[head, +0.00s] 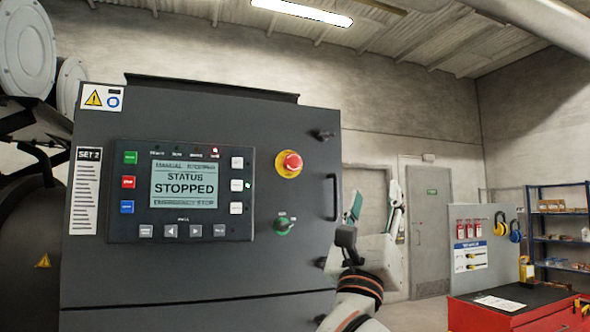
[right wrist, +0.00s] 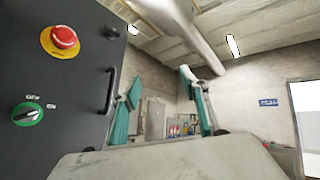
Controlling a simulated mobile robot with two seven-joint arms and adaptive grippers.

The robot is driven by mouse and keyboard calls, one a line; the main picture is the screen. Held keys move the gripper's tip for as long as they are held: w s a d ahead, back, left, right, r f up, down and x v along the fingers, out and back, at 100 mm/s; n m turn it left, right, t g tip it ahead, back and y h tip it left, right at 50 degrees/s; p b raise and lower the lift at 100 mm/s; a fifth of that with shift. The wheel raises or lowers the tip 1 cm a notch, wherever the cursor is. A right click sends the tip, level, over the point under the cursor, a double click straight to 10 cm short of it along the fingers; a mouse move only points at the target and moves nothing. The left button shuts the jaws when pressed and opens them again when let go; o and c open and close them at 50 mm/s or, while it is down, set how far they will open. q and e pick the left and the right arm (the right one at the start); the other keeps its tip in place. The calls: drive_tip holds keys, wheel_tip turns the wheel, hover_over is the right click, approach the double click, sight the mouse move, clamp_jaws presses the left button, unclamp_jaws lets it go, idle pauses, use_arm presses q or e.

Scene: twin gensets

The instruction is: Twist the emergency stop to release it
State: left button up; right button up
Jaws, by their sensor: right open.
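The emergency stop (head: 292,163) is a red mushroom button on a round yellow plate, at the upper right of the dark genset panel (head: 250,290). It also shows at the upper left of the right wrist view (right wrist: 64,37). My right gripper (head: 374,199) is right of the panel and lower than the button in the head view. Its teal-padded fingers stand apart and empty in the right wrist view (right wrist: 160,80). It is clear of the button. The display (head: 185,184) reads "STATUS STOPPED" and "EMERGENCY STOP". My left gripper is out of view.
A green OFF/ON rotary switch (head: 284,226) sits below the emergency stop. A black door handle (head: 334,197) stands out at the panel's right edge. A red tool cabinet (head: 500,310) and a blue shelf (head: 560,235) stand farther right.

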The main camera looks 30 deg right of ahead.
drive_tip(key=w+r+t+y, duration=0.2)
drive_tip(key=w+t+y, duration=0.2)
drive_tip(key=y, duration=0.2)
drive_tip(key=n+t+y, duration=0.4)
drive_tip(key=n+y, duration=0.2)
drive_tip(key=y, duration=0.6)
approach(295, 164)
drive_tip(key=w, duration=0.2)
drive_tip(key=p+x, duration=0.1)
drive_tip(key=x, duration=0.5)
drive_tip(key=shift+w+d+r+p, duration=0.1)
drive_tip(key=shift+d+r+p, duration=0.05)
drive_tip(key=shift+r+p, duration=0.3)
drive_tip(key=shift+w+d+r, duration=0.15)
drive_tip(key=shift+w+r, duration=0.1)
drive_tip(key=shift+w, duration=0.35)
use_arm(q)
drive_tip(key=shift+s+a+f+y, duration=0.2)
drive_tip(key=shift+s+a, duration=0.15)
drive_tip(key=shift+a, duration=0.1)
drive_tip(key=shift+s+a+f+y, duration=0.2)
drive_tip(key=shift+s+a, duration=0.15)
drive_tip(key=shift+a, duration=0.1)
use_arm(e)
drive_tip(key=c, duration=1.1)
